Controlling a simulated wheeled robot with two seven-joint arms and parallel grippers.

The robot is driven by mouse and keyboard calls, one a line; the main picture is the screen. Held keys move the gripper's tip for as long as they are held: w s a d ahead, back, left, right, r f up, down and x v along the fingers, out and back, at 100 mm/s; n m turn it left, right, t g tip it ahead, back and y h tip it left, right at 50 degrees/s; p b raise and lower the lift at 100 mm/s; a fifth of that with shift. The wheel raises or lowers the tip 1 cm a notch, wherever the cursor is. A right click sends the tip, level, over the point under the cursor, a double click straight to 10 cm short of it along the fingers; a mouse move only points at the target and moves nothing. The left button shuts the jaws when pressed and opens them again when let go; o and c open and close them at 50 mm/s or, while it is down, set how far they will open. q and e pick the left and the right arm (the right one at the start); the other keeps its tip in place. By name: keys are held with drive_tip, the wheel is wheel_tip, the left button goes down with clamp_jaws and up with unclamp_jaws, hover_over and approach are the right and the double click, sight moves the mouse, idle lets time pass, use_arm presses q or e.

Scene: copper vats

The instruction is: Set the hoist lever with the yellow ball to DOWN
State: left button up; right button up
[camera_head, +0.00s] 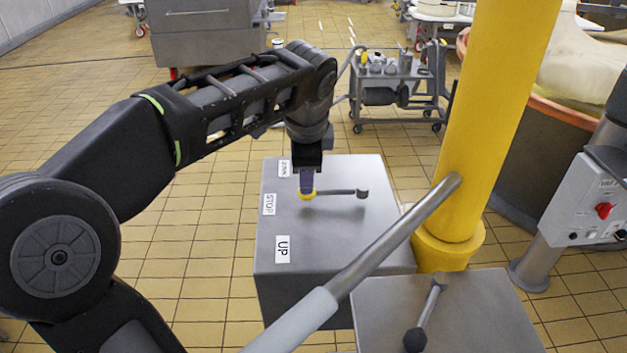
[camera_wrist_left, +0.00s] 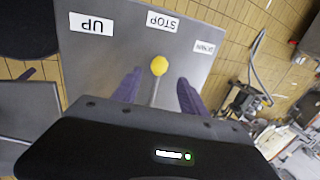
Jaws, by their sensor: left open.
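The yellow ball (camera_head: 307,194) is on the end of a thin grey hoist lever (camera_head: 340,192) on top of a grey metal box (camera_head: 330,235). The lever points left, towards the STOP label (camera_head: 268,204). The DOWN label (camera_head: 284,168) is on the far side and the UP label (camera_head: 282,249) on the near side. My left gripper (camera_head: 307,182) points down over the ball. In the left wrist view the open purple fingers (camera_wrist_left: 157,88) are either side of the lever, with the ball (camera_wrist_left: 159,66) near their tips; contact is not visible. My right gripper is out of view.
A second grey box (camera_head: 460,310) with a black-knobbed lever (camera_head: 415,339) stands at the front right. A grey bar (camera_head: 390,238) slants across from the yellow column (camera_head: 495,120). A control panel with a red knob (camera_head: 603,210) is at far right. Tiled floor is free left of the box.

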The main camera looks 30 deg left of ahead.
sight(325, 191)
use_arm(q)
drive_tip(key=shift+s, duration=0.1)
drive_tip(key=x, duration=0.8)
drive_tip(key=shift+c, duration=0.4)
clamp_jaws()
drive_tip(key=shift+r, duration=0.1)
idle(1.0)
